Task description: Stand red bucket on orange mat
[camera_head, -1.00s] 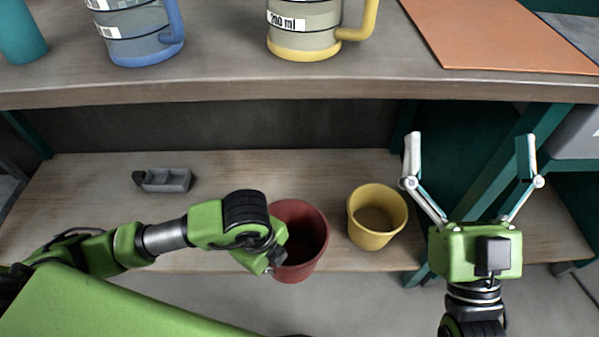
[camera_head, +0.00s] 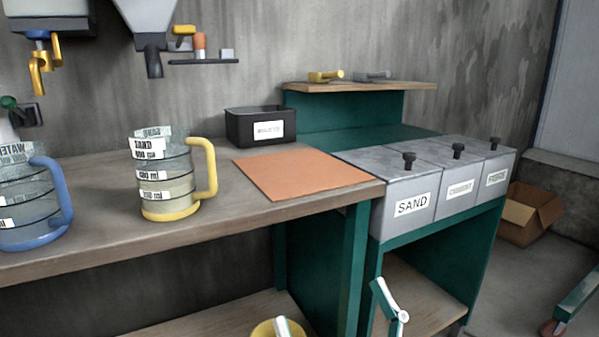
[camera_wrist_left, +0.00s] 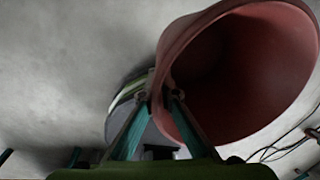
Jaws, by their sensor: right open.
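The red bucket (camera_wrist_left: 240,70) fills the upper right of the left wrist view, its dark open mouth facing the camera. My left gripper (camera_wrist_left: 160,98) has its fingers on either side of the bucket's wall at the rim, closed on it. The bucket and left gripper are out of the head view. The orange mat (camera_head: 305,173) lies flat and bare on the workbench's right end. My right gripper (camera_head: 331,303) is open and empty at the bottom of the head view, below the benchtop, with only its fingers showing.
A yellow-handled jug (camera_head: 165,185) and a blue-handled jug (camera_head: 35,215) stand left of the mat on the bench (camera_head: 100,245). A black box (camera_head: 260,126) stands behind the mat. Labelled bins (camera_head: 405,205) are at its right. A yellow bucket (camera_head: 264,330) shows below.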

